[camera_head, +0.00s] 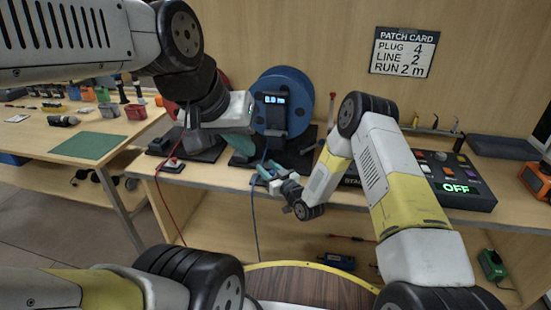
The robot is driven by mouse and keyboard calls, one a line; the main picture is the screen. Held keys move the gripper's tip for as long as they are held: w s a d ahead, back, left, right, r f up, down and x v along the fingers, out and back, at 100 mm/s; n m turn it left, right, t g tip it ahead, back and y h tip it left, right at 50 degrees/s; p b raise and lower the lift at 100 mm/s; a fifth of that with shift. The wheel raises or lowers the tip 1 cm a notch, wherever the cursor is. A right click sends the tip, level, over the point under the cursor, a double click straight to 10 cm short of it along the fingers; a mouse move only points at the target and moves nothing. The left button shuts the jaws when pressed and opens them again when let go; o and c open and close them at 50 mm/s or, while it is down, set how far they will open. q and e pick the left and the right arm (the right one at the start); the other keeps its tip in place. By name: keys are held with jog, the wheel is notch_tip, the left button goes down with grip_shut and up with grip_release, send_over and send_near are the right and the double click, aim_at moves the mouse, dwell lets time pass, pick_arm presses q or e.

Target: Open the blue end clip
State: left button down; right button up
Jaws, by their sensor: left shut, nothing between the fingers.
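The blue reel (297,88) stands on the bench with a dark counter (272,112) reading 0.0 m in front. A blue cable (255,215) runs down from it past the bench's front edge. I cannot make out the blue end clip; the spot where the cable crosses the edge is partly hidden by my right gripper. My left gripper (241,148), with teal fingers, is shut and empty just in front of the reel's left side. My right gripper (266,172), also teal-fingered, is at the bench edge beside the blue cable. Its opening is unclear.
A red reel (216,84) is partly hidden behind my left arm, and a red cable (163,205) hangs from the bench. A control box (455,185) showing OFF stands right. The patch card (404,51) on the wall reads PLUG 4, LINE 2, RUN 2 m. A side table (30,140) stands left.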

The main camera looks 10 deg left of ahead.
aim_at(274, 174)
jog(key=v, duration=0.8)
jog(key=shift+w, duration=0.1)
